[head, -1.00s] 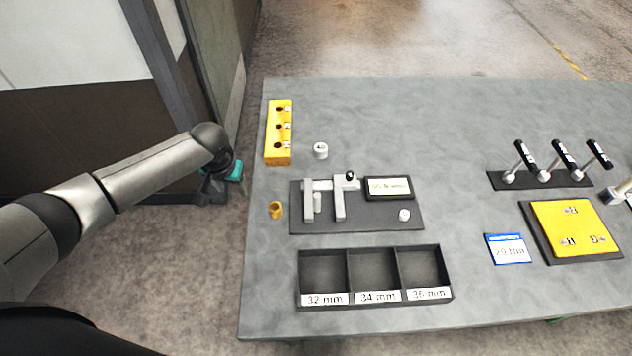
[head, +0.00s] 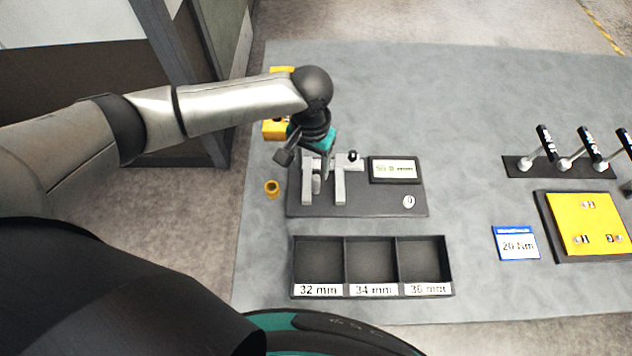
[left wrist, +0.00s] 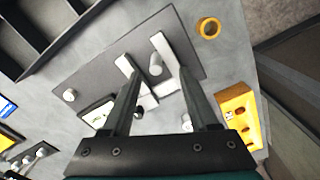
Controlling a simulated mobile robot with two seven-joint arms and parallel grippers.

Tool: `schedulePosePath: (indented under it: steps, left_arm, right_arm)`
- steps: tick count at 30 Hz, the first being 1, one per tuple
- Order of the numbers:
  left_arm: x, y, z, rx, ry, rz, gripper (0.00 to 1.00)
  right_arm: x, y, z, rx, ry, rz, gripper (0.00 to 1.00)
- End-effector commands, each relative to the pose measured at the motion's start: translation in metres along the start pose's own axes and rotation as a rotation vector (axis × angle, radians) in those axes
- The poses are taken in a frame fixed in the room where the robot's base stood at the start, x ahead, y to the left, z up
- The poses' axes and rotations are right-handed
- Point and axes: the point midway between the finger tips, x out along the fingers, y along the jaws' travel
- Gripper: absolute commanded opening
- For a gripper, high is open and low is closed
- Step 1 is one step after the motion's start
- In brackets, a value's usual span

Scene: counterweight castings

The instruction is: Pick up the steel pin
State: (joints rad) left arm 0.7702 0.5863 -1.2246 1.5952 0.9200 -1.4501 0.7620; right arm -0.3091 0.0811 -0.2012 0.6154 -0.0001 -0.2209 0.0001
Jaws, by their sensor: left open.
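The steel pin (head: 317,184) is a small light-grey cylinder between the two jaws of the caliper (head: 340,185), on a dark base plate (head: 385,205). In the left wrist view the pin (left wrist: 156,64) shows near the middle, in the space between my fingertips. My left gripper (head: 305,161) is open and empty, at the rear left of the caliper. Its two fingers reach toward the caliper in the left wrist view (left wrist: 162,78). The exact height of the fingertips over the pin cannot be told. My right gripper is out of view.
A yellow block with holes (head: 274,130) is partly behind my arm. A yellow ring (head: 272,188) lies left of the plate. A readout (head: 395,170) is on the plate. A labelled three-compartment tray (head: 345,265) is in front, empty. Levers (head: 565,163) and a yellow plate (head: 587,225) are right.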

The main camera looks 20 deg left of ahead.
Motion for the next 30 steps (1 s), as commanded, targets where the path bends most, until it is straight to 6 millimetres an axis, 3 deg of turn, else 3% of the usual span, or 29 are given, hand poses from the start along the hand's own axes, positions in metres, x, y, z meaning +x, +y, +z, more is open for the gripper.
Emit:
schedulePosePath:
  steps: [8, 18, 28, 30]
  left_arm:
    - [0.019, 0.001, -0.001, 0.001, 0.001, 0.0, 0.6]
    - [0.06, 0.007, -0.005, 0.0, -0.001, -0.001, 0.6]
    - [0.066, 0.007, -0.005, 0.001, 0.001, 0.0, 0.6]
    - [0.066, 0.007, -0.005, 0.001, 0.001, 0.0, 0.54]
  right_arm:
    - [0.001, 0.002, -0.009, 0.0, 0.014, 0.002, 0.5]
    - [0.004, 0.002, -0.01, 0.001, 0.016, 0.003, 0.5]
    - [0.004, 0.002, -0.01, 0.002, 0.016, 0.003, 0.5]
    - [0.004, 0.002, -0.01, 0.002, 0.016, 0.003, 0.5]
